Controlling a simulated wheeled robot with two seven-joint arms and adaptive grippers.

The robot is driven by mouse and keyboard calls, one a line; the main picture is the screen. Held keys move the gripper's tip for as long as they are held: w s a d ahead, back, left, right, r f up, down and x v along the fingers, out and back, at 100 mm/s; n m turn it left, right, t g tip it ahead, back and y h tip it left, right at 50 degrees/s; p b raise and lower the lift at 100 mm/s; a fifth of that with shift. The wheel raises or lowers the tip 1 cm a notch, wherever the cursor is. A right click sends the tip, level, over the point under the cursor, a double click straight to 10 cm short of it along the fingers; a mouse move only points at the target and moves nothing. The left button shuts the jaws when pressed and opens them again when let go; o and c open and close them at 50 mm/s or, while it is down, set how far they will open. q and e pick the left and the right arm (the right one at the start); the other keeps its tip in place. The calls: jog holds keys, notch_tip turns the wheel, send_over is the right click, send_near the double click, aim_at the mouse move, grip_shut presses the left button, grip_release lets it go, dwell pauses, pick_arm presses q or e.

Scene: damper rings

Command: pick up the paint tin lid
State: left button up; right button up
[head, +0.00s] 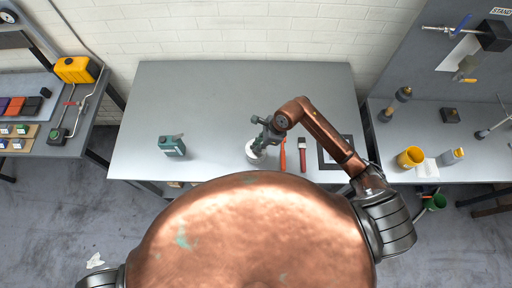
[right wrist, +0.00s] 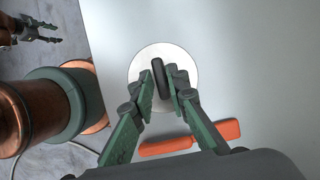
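The paint tin lid is a round white disc (right wrist: 180,57) with a dark upright handle (right wrist: 158,76) across its middle, lying on the grey table. In the head view the lid (head: 251,154) shows partly, under my right gripper (head: 262,146). In the right wrist view my right gripper (right wrist: 161,82) has its green-padded fingers on either side of the handle, with narrow gaps that look clear of it. The gripper is open. My left gripper (right wrist: 55,34) shows small at the top left of the right wrist view, its fingers apart and empty, away from the lid.
An orange-handled tool (right wrist: 190,141) lies close to the lid, and a red-and-dark tool (head: 302,155) lies beside it. A dark square frame (head: 321,160) is further right. The table's back half (head: 220,90) is clear.

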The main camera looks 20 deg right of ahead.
pick_arm(q)
jog(key=shift+s, duration=0.25)
dwell(0.5)
